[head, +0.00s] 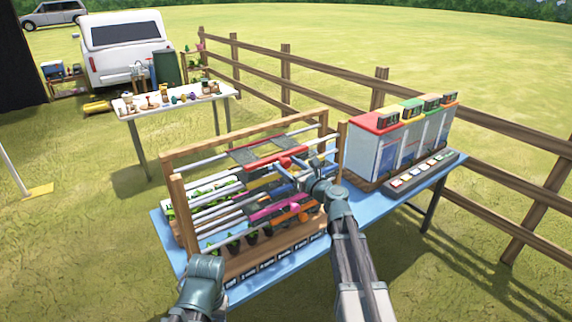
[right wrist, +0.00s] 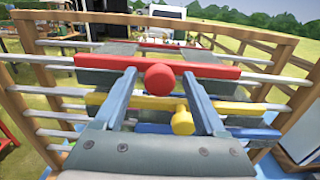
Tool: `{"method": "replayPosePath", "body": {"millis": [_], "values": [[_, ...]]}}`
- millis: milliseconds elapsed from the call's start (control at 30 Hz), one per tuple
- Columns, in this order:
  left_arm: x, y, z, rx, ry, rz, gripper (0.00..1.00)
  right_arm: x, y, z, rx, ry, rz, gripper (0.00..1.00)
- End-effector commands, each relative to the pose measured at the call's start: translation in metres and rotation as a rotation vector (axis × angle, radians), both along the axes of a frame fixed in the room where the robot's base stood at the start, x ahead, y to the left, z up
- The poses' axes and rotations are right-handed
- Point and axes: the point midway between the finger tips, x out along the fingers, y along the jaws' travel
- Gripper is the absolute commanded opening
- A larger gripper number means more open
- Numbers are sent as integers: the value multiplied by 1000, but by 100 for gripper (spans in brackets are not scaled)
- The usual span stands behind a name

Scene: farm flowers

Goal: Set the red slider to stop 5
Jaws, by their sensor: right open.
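The red slider (right wrist: 90,61) is a red bar with a round red knob (right wrist: 161,78), carrying a dark grey panel on metal rails in a wooden frame (head: 181,215). In the head view the red slider (head: 262,164) is at the top of the rack, towards its right part. My right gripper (right wrist: 159,72) is open, with one blue-grey finger on each side of the red knob; I cannot tell whether they touch it. Its fingers partly cover the knob in the head view. Of my left arm only a grey-teal end part shows; its fingers are not visible.
A yellow slider with a yellow knob (right wrist: 182,122) sits just below. A pink slider (head: 272,210) is lower in the rack. Stop labels (head: 262,265) run along the front, too small to read surely. A red-topped box unit (head: 372,124) stands right on the blue table (head: 163,228).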

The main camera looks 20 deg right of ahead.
Motion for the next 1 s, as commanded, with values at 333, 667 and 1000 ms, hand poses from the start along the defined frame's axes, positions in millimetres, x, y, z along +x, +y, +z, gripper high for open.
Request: {"method": "replayPosePath", "body": {"millis": [333,667,1000], "values": [[0,0,0,0,0,0,50,8,3,0,0,0,0,73],[0,0,0,0,0,0,50,8,3,0,0,0,0,32],[0,0,0,0,0,0,50,8,3,0,0,0,0,0]]}}
